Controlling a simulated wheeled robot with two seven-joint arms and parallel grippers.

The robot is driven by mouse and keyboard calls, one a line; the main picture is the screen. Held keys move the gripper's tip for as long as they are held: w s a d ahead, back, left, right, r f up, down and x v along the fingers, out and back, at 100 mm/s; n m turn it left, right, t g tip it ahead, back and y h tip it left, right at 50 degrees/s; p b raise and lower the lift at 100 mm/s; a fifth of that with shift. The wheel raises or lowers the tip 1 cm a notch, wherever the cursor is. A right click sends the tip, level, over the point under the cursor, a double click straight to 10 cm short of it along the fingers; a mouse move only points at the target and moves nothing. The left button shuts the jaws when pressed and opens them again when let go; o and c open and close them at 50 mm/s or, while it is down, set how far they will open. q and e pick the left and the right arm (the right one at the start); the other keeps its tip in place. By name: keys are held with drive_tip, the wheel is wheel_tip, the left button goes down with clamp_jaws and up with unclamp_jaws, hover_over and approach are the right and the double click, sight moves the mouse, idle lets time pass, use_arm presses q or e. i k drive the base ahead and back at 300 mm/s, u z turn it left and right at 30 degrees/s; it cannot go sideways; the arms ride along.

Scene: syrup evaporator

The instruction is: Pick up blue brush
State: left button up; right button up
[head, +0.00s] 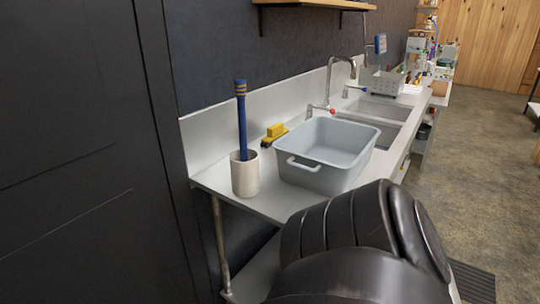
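A blue brush (242,125) stands upright in a white cup (245,178). Its long blue handle points up and has a yellow-banded top; its lower end is hidden inside the cup. The cup stands at the near left end of the metal counter. A dark rounded part of my arm fills the lower right of the head view, in front of the counter. Neither of my grippers shows.
A grey basin (324,157) sits right of the cup, with a yellow and black brush (274,133) behind it. A sink (382,110), faucet (341,75) and wire basket (384,83) lie farther along. A dark panel (75,150) rises at left. A shelf hangs above.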

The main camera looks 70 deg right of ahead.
sight(241, 93)
drive_tip(key=i, duration=0.65)
drive_tip(key=z, duration=3.25)
